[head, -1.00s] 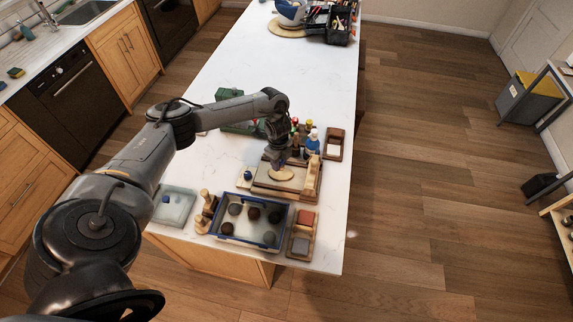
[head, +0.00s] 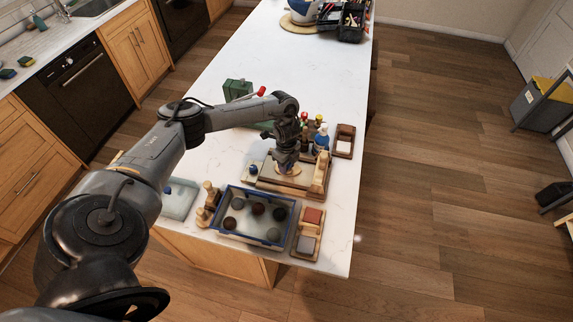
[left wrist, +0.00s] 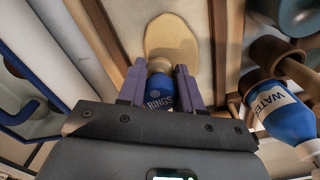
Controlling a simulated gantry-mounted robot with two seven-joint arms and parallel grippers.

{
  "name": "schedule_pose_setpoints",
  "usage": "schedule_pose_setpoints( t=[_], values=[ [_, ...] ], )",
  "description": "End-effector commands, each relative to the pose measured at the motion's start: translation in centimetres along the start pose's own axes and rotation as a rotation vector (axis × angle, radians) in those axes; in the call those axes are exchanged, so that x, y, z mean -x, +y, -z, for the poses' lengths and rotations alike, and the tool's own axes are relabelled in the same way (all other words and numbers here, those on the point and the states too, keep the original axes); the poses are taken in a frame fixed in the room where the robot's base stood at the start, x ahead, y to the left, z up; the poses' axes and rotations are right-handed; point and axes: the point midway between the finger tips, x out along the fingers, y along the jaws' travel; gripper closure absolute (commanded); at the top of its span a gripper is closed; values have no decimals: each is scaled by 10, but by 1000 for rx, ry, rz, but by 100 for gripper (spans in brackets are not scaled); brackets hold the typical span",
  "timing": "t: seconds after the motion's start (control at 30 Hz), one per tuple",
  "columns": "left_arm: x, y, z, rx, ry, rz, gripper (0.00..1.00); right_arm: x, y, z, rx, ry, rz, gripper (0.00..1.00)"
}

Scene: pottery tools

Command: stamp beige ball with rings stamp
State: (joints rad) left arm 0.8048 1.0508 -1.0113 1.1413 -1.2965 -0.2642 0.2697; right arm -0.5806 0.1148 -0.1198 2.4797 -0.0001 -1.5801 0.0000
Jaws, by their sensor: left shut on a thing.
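My left gripper (left wrist: 158,88) is shut on the blue rings stamp (left wrist: 159,97), whose label reads "RINGS". The beige ball (left wrist: 171,42) appears as a flattened, pale oval piece on the work board. In the left wrist view, the stamp's far end overlaps the clay's near edge; I cannot tell whether they touch. In the head view, my left gripper (head: 286,163) points down over the board (head: 314,190). It hides the stamp and most of the beige piece (head: 289,171). My right gripper is not in view.
A blue-rimmed tray (head: 248,241) with several dark balls stands in front. A wooden holder (head: 307,232) is right of it. A blue water bottle (head: 321,140) stands close to the right of my gripper and also shows in the left wrist view (left wrist: 287,120).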

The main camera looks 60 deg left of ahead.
Motion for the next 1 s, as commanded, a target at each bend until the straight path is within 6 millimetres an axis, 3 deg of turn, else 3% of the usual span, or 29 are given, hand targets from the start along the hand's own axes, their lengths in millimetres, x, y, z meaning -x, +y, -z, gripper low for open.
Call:
schedule_pose_setpoints(
  t=[1.0],
  values=[
    [-10, 0, 0, 0, 0, 0, 96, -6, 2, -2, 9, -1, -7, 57]
  ],
)
